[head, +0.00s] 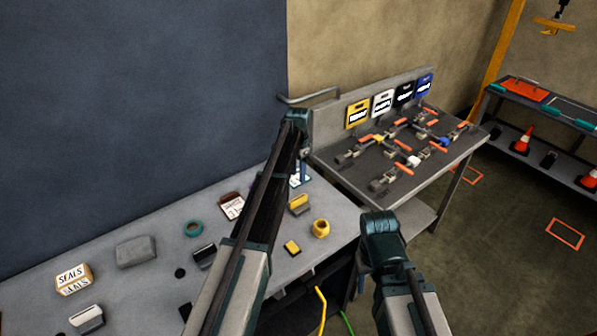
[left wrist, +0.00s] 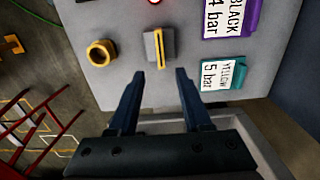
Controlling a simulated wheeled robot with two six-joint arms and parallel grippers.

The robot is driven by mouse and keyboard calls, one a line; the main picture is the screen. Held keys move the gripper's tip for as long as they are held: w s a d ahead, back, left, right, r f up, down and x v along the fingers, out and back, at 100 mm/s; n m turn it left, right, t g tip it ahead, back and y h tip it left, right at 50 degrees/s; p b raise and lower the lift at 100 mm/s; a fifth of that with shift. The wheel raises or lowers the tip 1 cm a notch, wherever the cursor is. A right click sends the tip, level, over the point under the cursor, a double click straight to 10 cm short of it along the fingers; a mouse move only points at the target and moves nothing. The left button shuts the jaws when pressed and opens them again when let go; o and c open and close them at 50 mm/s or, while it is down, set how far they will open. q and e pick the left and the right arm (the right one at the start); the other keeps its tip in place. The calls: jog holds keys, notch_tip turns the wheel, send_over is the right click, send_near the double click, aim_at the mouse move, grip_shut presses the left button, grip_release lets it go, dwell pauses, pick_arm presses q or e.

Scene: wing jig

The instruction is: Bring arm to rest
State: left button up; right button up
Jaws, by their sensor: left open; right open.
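My left arm reaches across the work table from the bottom of the head view. My left gripper (head: 303,168) points down above the table's far right end, partly hidden behind its own arm. In the left wrist view its two fingers (left wrist: 157,76) are apart with nothing between them. A grey block with a yellow strip (left wrist: 159,48) lies on the table beyond the fingertips, apart from them. My right gripper (head: 362,282) shows only in small part below its dark teal wrist, off the table's right end; it is open, and its fingertips are mostly hidden.
The table (head: 120,290) holds a SEALS box (head: 73,279), a grey case (head: 136,251), a teal tape ring (head: 193,228) and a yellow ring (head: 321,228).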

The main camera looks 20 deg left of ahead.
pick_arm(q)
jog(key=s+d+f+n+b, duration=0.1)
jog(key=s+d+f+b, duration=0.2)
jog(key=s, duration=0.9)
jog(key=s+d+f+n+b, duration=0.1)
jog(key=s+d+f+b, duration=0.2)
jog(key=s+d, duration=0.5)
jog(key=s+d+f+n+y+b, duration=0.1)
jog(key=s+d, duration=0.5)
jog(key=s, duration=1)
notch_tip(320, 180, down, 2)
jog(key=shift+s+f+n+b, duration=0.25)
jog(key=shift+n+b, duration=0.25)
jog(key=shift+b, duration=0.75)
jog(key=shift+a, duration=0.15)
